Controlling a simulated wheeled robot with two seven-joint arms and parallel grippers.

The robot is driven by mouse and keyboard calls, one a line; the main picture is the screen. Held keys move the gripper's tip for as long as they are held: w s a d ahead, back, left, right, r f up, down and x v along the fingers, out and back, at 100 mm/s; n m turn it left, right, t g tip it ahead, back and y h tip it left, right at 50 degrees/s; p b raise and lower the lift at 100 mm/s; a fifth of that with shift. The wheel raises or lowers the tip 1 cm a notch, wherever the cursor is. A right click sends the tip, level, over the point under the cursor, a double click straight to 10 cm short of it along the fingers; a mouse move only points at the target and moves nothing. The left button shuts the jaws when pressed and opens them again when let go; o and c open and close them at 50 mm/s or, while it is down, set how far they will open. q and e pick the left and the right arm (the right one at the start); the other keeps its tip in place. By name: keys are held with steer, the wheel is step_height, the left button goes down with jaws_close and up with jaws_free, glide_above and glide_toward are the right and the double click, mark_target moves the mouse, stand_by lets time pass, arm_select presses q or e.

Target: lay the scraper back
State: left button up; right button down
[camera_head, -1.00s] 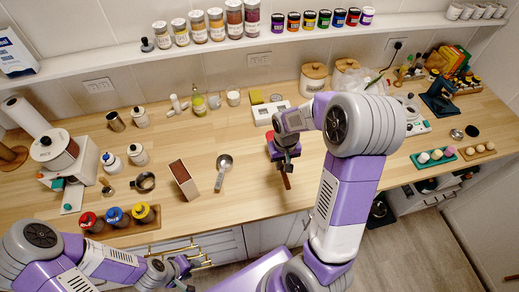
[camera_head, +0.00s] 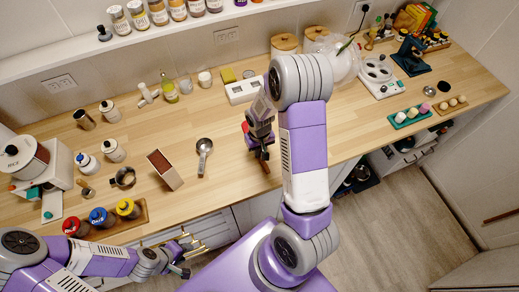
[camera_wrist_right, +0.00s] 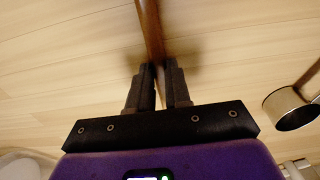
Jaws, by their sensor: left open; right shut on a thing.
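The scraper shows as a thin brown bar (camera_wrist_right: 149,28) in the right wrist view, gripped between the dark fingers. In the head view its brown end (camera_head: 264,167) sticks out below my right gripper (camera_head: 261,152), over the counter's front part. My right gripper is shut on it; the fingers hide the gripped part. I cannot tell whether the scraper touches the counter. My left gripper (camera_head: 184,268) is open and empty, low at the front left, before the cabinet fronts and apart from the scraper.
A metal scoop (camera_head: 204,146) lies left of the scraper on the wooden counter (camera_head: 232,179). A brown-faced block (camera_head: 165,169) is further left. A white scale (camera_head: 243,91) stands behind my right gripper. Bare counter lies between scoop and gripper and to the right of my arm.

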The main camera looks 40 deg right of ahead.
steer(key=shift+f, duration=0.1)
steer(key=c, duration=1.1)
jaws_free()
steer(key=shift+o, duration=0.2)
steer(key=shift+r, duration=0.25)
step_height(320, 180, up, 12)
steer(key=p, duration=0.1)
